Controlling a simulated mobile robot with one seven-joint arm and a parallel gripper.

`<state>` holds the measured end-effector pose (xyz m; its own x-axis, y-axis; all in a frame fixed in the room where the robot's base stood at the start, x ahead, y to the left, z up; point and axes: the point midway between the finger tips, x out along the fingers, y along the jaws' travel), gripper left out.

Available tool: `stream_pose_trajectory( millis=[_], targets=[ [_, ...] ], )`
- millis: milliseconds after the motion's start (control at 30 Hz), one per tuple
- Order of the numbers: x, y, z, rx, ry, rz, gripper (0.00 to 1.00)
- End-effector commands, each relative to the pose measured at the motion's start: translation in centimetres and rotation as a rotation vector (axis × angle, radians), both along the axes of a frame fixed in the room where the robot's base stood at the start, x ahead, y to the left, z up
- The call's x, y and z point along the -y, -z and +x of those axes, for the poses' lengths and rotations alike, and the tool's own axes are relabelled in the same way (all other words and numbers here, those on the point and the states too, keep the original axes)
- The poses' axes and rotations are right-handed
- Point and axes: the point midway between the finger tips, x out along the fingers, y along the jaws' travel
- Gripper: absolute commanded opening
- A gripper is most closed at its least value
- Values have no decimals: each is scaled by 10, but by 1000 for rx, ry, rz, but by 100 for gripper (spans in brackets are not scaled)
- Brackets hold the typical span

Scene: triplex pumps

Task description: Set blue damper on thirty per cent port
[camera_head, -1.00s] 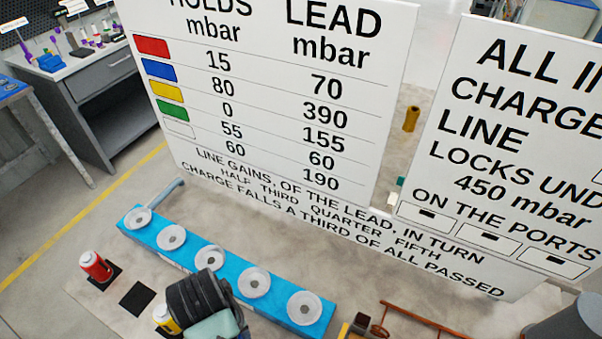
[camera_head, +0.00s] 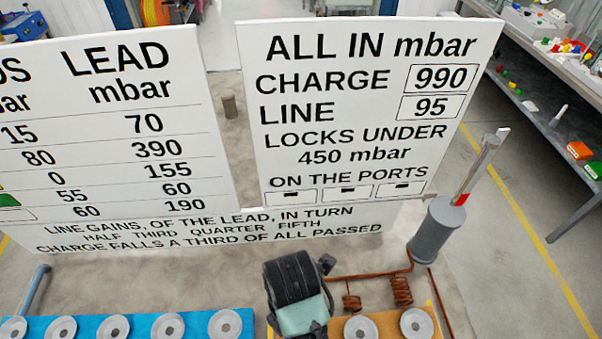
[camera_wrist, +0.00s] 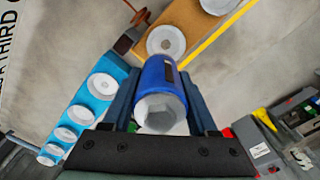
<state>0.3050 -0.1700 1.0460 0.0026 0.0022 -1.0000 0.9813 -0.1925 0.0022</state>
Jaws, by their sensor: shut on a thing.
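The blue damper (camera_wrist: 160,85), a blue cylinder with a pale hexagonal end, is between the fingers of my gripper (camera_wrist: 157,92) in the wrist view. My gripper is shut on it. In the head view my wrist (camera_head: 297,295) hides the damper. An orange-tan block (camera_head: 379,321) with round pale ports (camera_head: 416,323) lies to the right of my wrist. It also shows beyond the damper in the wrist view (camera_wrist: 188,20). A blue rail (camera_head: 83,325) with several round ports lies to the left. No percentage label is readable on any port.
A board (camera_head: 350,110) reads charge 990, line 95, locks under 450 mbar; its three port boxes show dashes. A second board (camera_head: 110,150) lists lead values. A grey cylinder with a raised lever (camera_head: 436,235) and copper pipes (camera_head: 375,276) stand at the right.

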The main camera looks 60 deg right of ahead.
Motion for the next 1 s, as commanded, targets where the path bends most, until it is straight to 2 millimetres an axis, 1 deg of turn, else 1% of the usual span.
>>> stream_pose_trajectory(
  millis=[33, 167, 267, 433, 633, 800, 900, 1000],
  targets=[
    [4, -3, -5, 0, -32, -1, 0],
    [9, -2, -12, -2, -97, -2, 0],
    [9, 10, -14, -6, -114, 1, 0],
    [9, 41, -14, -5, -116, 1, 0],
    [9, 60, -13, -4, -115, -1, 0],
    [9, 86, -13, -4, -115, -1, 0],
    [9, 94, -13, -3, -115, -2, 0],
    [10, 96, -12, -1, -115, -4, 0]
  ],
)
